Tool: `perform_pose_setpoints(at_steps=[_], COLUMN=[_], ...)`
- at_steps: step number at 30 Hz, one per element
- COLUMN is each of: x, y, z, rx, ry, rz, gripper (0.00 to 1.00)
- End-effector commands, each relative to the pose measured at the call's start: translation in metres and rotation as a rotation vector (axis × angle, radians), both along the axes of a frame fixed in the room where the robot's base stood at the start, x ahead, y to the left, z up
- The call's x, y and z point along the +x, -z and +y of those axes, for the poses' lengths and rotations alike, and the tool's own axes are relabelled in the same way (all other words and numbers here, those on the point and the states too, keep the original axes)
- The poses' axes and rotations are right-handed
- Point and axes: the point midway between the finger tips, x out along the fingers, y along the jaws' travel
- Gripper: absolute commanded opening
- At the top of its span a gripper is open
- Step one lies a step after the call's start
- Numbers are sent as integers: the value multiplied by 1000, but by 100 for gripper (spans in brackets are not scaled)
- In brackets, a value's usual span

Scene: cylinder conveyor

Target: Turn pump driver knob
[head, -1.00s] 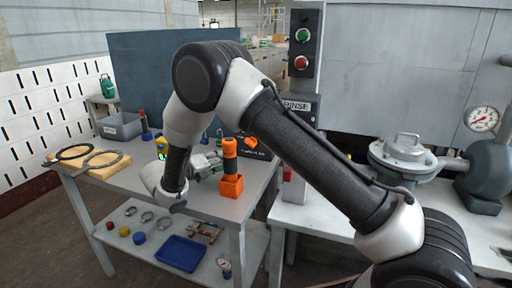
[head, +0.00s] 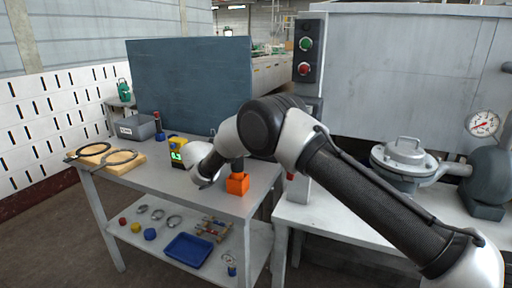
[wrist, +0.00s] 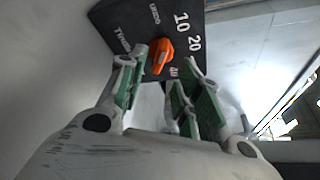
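The orange pump driver knob (wrist: 161,54) sits on a black panel (wrist: 120,25) in the wrist view. Nothing is held.
An orange block (head: 237,184) stands at the table's front edge, with a dark upright piece on it. A yellow meter with a green display (head: 177,156) is left of my arm. A post with green and red buttons (head: 305,70) and a pump (head: 405,156) stand to the right.

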Motion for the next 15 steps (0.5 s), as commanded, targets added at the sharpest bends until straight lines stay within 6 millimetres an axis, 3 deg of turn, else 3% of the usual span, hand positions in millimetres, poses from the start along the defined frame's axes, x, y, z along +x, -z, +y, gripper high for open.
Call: perform_pose_setpoints(at_steps=[7, 15], x=[29, 36], y=[7, 9], z=[-24, -29], rx=[1, 0], ry=[1, 0], rz=[-2, -2], gripper=[34, 34])
